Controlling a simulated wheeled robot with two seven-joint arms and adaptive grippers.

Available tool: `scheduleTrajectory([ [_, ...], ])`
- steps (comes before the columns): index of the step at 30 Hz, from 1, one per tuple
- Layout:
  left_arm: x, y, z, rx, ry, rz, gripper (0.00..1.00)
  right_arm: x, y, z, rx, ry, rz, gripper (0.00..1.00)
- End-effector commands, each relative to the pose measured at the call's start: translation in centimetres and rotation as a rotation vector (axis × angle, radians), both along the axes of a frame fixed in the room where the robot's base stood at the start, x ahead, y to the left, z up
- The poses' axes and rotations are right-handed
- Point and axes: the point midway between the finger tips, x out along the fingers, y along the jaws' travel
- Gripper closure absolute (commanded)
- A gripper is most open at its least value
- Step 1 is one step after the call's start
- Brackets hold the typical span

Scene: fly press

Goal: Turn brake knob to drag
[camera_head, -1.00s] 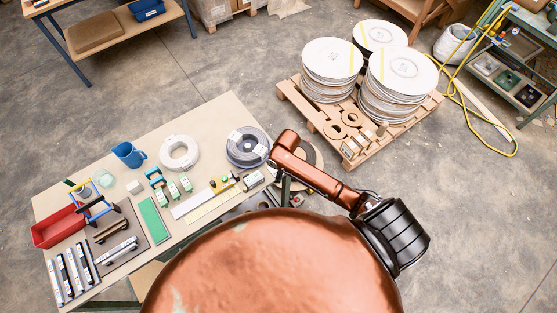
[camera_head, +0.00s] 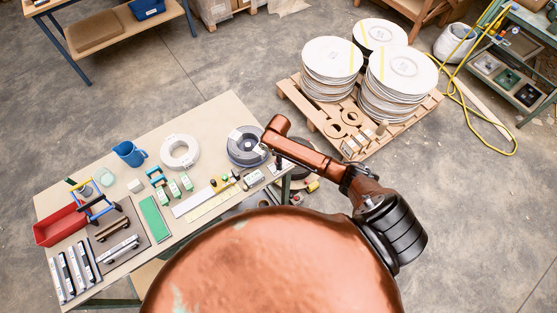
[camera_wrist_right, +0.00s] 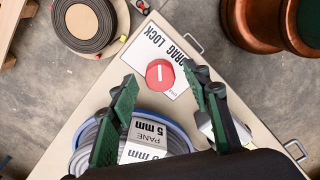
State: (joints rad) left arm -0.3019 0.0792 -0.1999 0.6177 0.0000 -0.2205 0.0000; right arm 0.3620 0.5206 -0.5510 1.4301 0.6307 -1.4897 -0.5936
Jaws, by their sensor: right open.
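The brake knob (camera_wrist_right: 159,74) is red with a white pointer line, on a white plate (camera_wrist_right: 176,55) lettered DRAG and LOCK at the table's corner. The line runs nearly straight up and down in the right wrist view. My right gripper (camera_wrist_right: 162,80) is open, its two dark green fingers showing left and right of the knob with a gap to each side. I cannot tell how far above the knob the fingertips are. In the head view, my copper right arm (camera_head: 310,157) reaches over the table's right corner and hides the knob. My left gripper is not in view.
A grey-blue coil (camera_wrist_right: 88,138) labelled 5 mm lies close under the left finger. A metal handle (camera_wrist_right: 194,43) sits at the table edge. A dark reel (camera_wrist_right: 84,22) lies beyond the table. In the head view, a pallet (camera_head: 313,119) with stacked discs stands behind my arm.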

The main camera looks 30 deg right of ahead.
Motion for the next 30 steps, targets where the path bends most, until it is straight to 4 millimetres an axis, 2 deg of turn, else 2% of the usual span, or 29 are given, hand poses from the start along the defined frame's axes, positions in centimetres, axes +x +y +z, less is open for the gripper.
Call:
scheduleTrajectory([
  [11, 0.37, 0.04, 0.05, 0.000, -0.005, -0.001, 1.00, 0.00, -0.01, -0.55, 0.000, 0.000, 0.000, 0.57],
  [27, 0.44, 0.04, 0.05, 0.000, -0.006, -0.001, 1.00, -0.01, -0.03, -0.53, 0.000, 0.000, 0.000, 0.94],
  [30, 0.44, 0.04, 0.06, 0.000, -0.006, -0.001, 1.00, -0.01, -0.03, -0.53, 0.000, 0.000, -0.001, 0.98],
])
